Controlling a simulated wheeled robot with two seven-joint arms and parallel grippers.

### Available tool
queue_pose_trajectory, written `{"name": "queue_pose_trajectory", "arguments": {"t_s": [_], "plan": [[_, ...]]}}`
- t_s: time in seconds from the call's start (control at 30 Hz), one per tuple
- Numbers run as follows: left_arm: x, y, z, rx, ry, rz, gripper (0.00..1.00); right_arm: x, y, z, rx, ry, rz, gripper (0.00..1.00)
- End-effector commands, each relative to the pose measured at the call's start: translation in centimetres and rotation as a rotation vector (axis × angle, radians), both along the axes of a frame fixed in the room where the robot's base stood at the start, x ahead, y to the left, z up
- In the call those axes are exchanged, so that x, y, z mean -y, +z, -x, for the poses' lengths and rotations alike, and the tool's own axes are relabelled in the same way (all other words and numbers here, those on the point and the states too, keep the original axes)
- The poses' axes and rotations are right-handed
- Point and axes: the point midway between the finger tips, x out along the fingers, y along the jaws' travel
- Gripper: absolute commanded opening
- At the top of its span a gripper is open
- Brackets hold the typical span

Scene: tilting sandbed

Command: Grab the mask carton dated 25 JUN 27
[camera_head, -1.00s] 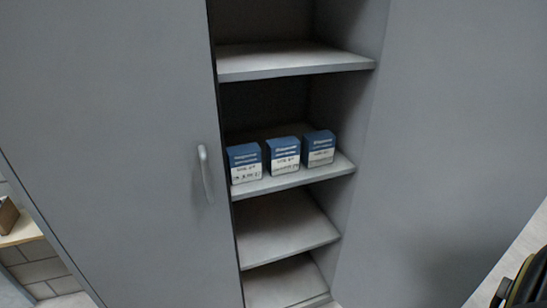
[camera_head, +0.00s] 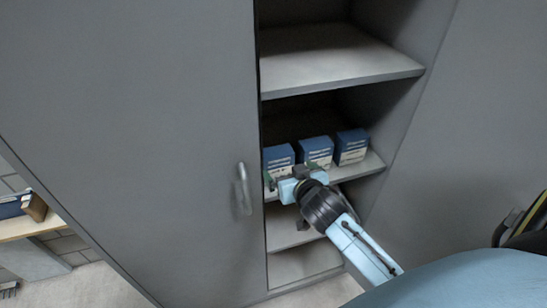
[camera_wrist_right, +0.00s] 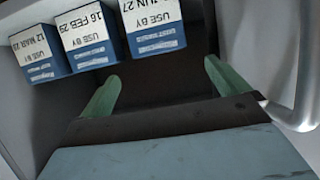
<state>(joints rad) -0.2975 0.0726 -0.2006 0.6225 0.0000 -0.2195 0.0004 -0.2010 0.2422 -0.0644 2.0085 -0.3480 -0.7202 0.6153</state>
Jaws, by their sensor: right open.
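Three blue-and-white cartons stand in a row on a cabinet shelf (camera_head: 372,166). The left carton (camera_head: 278,156) is the rightmost carton in the right wrist view (camera_wrist_right: 154,28), with "JUN 27" readable and its day cut off by the frame edge. The middle carton (camera_head: 317,148) reads "16 FEB 29" in the wrist view (camera_wrist_right: 88,40). The right carton (camera_head: 351,146) shows "12 MAR" in the wrist view (camera_wrist_right: 38,52), its year unclear. My right gripper (camera_head: 284,178) is open and empty in front of the left carton, its green fingers (camera_wrist_right: 162,72) short of it. My left gripper is out of view.
A closed grey door with a handle (camera_head: 243,188) stands just left of the opening; the handle is also close by in the wrist view (camera_wrist_right: 294,100). An upper shelf (camera_head: 335,66) hangs above the cartons. Lower shelves (camera_head: 305,262) look empty.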

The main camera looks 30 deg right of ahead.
Motion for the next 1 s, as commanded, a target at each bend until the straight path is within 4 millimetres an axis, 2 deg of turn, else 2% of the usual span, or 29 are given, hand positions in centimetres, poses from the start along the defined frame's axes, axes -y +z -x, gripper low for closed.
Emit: {"name": "queue_pose_trajectory", "arguments": {"t_s": [0.1, 0.3, 0.43, 0.67, 1.0], "plan": [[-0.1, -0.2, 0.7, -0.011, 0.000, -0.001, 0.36, 0.4, -0.6, -1.7, 0.003, -0.001, 0.002, 1.00], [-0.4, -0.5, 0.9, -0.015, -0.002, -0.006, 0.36, 1.2, -2.0, -5.0, 0.002, 0.000, 0.001, 1.00], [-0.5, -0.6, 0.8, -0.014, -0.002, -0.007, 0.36, 1.5, -2.7, -6.3, 0.002, 0.001, 0.001, 1.00], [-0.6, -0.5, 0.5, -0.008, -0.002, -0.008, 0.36, 1.8, -3.1, -7.4, 0.001, 0.001, 0.001, 1.00], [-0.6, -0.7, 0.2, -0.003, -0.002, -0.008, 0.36, 2.9, -4.6, -11.0, 0.001, 0.001, 0.001, 1.00]]}}
